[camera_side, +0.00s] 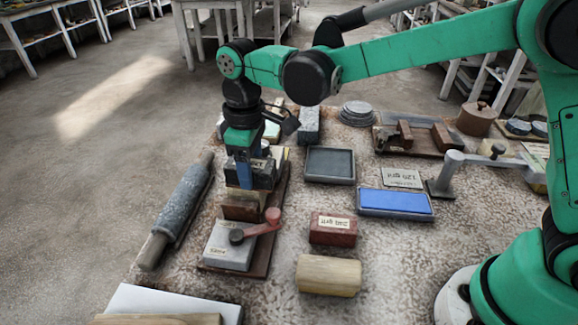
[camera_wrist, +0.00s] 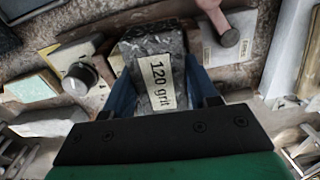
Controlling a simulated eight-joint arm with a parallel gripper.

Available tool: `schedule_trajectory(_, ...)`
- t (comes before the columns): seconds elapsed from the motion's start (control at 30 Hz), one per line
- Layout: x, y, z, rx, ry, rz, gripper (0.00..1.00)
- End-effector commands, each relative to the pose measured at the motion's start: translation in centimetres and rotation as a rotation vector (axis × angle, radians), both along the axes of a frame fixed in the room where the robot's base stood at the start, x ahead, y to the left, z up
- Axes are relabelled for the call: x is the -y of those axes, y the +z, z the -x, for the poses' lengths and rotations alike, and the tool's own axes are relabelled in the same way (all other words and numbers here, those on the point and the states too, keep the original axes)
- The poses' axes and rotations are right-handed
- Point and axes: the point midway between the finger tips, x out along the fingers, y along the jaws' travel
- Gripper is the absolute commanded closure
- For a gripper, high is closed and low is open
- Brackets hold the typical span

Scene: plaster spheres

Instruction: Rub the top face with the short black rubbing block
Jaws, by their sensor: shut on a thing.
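A short black block (camera_side: 263,175) with a pale label is between the blue fingers of my gripper (camera_side: 243,178), which is shut on it. In the wrist view the black block (camera_wrist: 172,88) carries a label reading "120 grit", between the blue fingers (camera_wrist: 160,88). It is over a wooden board (camera_side: 278,205) that bears a brown upright piece (camera_side: 241,208), a grey labelled block (camera_side: 229,246) and a red lever (camera_side: 262,227) with a black knob. The face below the held block is hidden; I cannot tell whether they touch.
A grey roller (camera_side: 182,207) lies left of the board. Right of it are a dark tray (camera_side: 330,166), a red "240 grit" block (camera_side: 333,229), a blue stone (camera_side: 395,203) and a wooden block (camera_side: 328,275). A grey crank (camera_side: 470,160) stands further right.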

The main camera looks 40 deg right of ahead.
Motion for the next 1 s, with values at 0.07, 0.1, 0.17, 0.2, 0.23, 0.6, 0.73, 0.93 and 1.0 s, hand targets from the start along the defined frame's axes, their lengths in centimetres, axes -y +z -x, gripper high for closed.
schedule_trajectory(0.07,0.0,0.0,-0.1,0.001,0.0,-0.001,1.0)
schedule_trajectory(0.1,-0.1,0.0,-0.1,0.001,0.0,-0.001,1.0)
schedule_trajectory(0.17,-0.3,0.0,-0.3,0.001,0.0,-0.001,1.0)
schedule_trajectory(0.2,-0.5,0.1,-0.5,0.001,0.0,-0.001,1.0)
schedule_trajectory(0.23,-0.6,0.1,-0.6,0.001,0.0,-0.001,1.0)
schedule_trajectory(0.6,-1.4,0.0,-1.6,0.001,0.0,-0.001,1.0)
schedule_trajectory(0.73,-0.8,0.0,-0.9,0.001,-0.001,-0.001,1.0)
schedule_trajectory(0.93,0.0,0.1,-0.1,0.001,0.0,-0.001,1.0)
schedule_trajectory(1.0,0.0,0.1,0.0,0.001,0.0,-0.001,1.0)
